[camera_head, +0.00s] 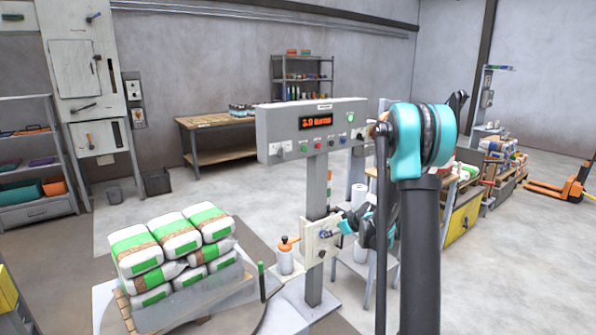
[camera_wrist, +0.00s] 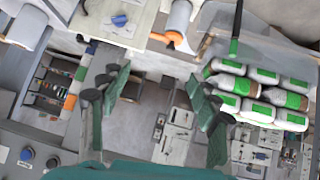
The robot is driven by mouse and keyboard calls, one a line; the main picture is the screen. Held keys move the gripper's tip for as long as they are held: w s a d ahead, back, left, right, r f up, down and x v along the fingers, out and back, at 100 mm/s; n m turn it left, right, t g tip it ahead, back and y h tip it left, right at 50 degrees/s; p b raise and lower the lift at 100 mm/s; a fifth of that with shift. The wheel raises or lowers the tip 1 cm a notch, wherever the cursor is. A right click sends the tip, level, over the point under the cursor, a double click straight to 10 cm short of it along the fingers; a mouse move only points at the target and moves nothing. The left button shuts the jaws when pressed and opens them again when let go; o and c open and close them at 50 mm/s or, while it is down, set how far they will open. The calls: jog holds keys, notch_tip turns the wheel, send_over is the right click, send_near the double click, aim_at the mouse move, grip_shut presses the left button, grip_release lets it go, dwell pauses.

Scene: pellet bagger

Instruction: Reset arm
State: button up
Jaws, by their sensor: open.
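My arm rises at the right of the head view, with a teal joint at its top. My gripper (camera_head: 352,226) is partly hidden behind the arm, beside the switch plate on the machine's post. In the wrist view its two dark green fingers stand wide apart, and my gripper (camera_wrist: 158,86) is open with nothing between them. The control panel (camera_head: 280,144) on the post has a lit display that appears to read "3.0 turns". The switch plate (camera_head: 322,240) has a knob and also shows in the wrist view (camera_wrist: 118,22).
Stacked white and green bags (camera_head: 172,243) stand on a pallet at the front left, and also show in the wrist view (camera_wrist: 262,90). An orange-topped roll (camera_head: 286,258) stands beside the post. A workbench (camera_head: 215,122) is behind. Open floor lies between.

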jog(key=s+d+m+g+h, duration=0.2)
jog(key=s+m, duration=0.1)
jog(key=s, duration=1.7)
jog(key=s+d+m+g+h, duration=0.2)
jog(key=s+m, duration=0.2)
jog(key=s, duration=1.7)
jog(key=shift+d+r+h, duration=0.15)
jog(key=shift+r+h, duration=0.05)
jog(key=shift+h, duration=0.2)
jog(key=shift+c, duration=0.2)
